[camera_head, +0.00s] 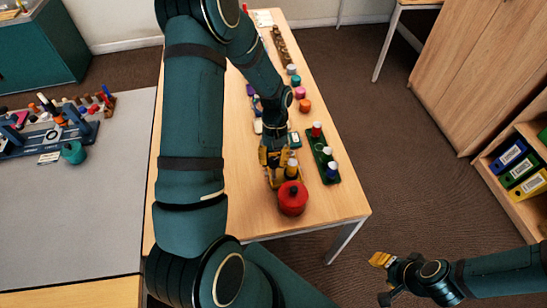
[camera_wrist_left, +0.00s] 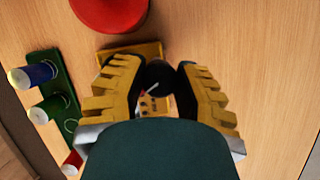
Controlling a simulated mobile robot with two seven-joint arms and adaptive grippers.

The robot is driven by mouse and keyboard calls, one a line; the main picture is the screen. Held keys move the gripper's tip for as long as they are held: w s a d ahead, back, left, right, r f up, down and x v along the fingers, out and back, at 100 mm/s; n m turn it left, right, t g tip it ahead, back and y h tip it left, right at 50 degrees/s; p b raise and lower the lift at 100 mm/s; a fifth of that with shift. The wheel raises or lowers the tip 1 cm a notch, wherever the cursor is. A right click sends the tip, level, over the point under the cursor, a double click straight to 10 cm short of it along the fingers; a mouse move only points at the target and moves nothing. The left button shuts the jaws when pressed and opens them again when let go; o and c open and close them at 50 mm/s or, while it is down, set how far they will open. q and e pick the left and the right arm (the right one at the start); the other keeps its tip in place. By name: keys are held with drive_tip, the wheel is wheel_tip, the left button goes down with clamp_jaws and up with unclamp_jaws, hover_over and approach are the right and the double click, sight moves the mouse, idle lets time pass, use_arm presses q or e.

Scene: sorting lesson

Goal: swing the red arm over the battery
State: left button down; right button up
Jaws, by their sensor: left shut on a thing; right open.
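My left gripper (camera_head: 280,178) is low over the wooden table, behind a red round pot-like thing (camera_head: 292,198). In the left wrist view its yellow fingers (camera_wrist_left: 160,85) close on a dark round-topped thing (camera_wrist_left: 156,74), which stands at a small yellow base (camera_wrist_left: 135,52). The red round thing (camera_wrist_left: 110,12) lies just beyond that base. I cannot make out a red arm or say surely which thing is the battery; the fingers hide part of the yellow device. My right gripper (camera_head: 381,260) is open and empty, over the floor off the table's right side.
Several coloured round pieces (camera_head: 304,105) lie farther back. The table's front right corner (camera_head: 345,205) is clear. A grey table (camera_head: 90,220) is at the left.

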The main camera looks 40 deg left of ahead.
use_arm(q)
drive_tip(key=m+y, duration=0.1)
drive_tip(key=m, duration=0.1)
drive_tip(key=m+g+y, duration=0.1)
drive_tip(key=m, duration=0.2)
drive_tip(key=shift+s+f+m, duration=0.1)
drive_tip(key=shift+m, duration=0.2)
idle(0.4)
drive_tip(key=c, duration=0.6)
unclamp_jaws()
drive_tip(key=shift+p, duration=0.3)
drive_tip(key=v, duration=1.2)
drive_tip(key=shift+s, duration=0.1)
